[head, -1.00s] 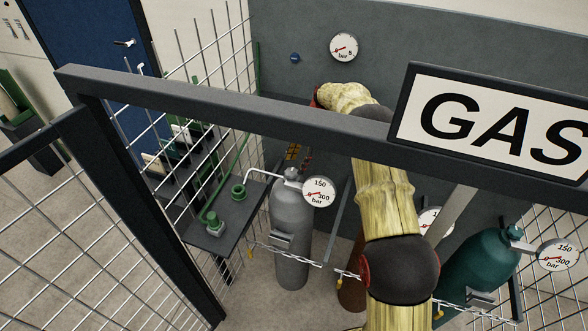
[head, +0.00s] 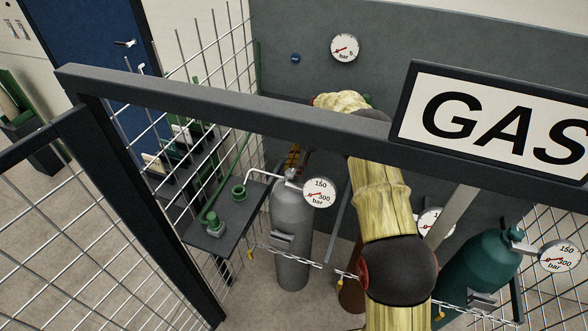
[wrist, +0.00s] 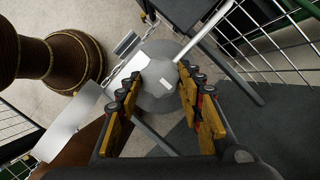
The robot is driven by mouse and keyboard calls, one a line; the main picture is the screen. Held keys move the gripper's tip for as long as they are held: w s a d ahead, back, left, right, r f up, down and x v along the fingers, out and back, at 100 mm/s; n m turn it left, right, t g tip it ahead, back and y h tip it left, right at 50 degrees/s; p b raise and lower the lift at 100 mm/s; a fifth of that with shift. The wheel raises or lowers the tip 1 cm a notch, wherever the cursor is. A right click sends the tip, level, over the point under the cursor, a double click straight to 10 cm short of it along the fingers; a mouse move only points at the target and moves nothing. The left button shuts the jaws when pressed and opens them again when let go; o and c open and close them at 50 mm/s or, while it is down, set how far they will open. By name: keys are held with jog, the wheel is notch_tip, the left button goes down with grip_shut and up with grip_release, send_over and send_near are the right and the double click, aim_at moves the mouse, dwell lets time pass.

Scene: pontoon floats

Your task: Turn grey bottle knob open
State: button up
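The grey bottle (head: 292,235) stands upright inside the cage, behind a chain, with a round gauge (head: 319,193) at its top right. Its valve top (head: 291,176) shows small in the head view, and I cannot make out the knob clearly. In the wrist view the bottle (wrist: 160,97) is seen from above, its top between and beyond my fingers. My gripper (wrist: 157,84) is open, with yellow-orange fingers on either side of the bottle's top and no visible contact. In the head view my gripper (head: 292,158) is mostly hidden behind the dark frame bar.
A dark shelf with green fittings (head: 239,193) stands left of the bottle. A brown bottle (head: 350,294) and a teal bottle (head: 480,262) stand to the right. Wire mesh closes the left side.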

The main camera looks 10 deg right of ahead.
jog(key=c, duration=0.6)
